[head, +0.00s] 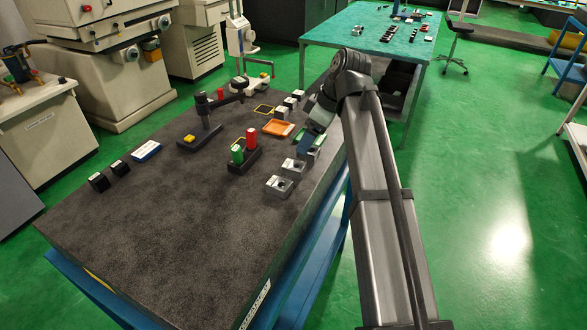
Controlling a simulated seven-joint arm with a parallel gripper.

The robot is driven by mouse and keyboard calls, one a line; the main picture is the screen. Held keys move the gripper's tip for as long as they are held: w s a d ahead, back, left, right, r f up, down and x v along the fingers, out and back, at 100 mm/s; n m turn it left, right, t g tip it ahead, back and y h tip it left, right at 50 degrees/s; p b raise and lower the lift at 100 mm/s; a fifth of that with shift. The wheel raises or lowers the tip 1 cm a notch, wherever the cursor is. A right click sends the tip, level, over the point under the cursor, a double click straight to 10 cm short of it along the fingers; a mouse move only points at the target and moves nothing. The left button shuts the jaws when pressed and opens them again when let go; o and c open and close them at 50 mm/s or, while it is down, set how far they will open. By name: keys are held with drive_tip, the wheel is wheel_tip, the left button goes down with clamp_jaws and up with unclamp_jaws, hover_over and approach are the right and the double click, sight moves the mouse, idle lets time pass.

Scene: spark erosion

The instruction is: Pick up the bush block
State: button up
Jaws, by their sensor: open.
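Several grey metal blocks stand along the right edge of the dark granite table (200,235). The nearest grey block (279,186) and the one behind it (293,168) each show a dark recess or hole on top. A third block (314,154) is partly hidden by my gripper. I cannot tell which of these is the bush block. My gripper (304,148) is open, low over the table's right side, beside a green tray and close to the third block. Its fingertips are small here, and contact cannot be told.
An orange tray (278,128), a black stand (206,118), a blue-white box (146,151) and black blocks (98,182) are also on the table. The front is clear.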

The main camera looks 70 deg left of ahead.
sight(293, 166)
drive_tip(key=x, duration=1)
drive_tip(key=shift+f, duration=0.4)
drive_tip(key=shift+r, duration=0.1)
clamp_jaws()
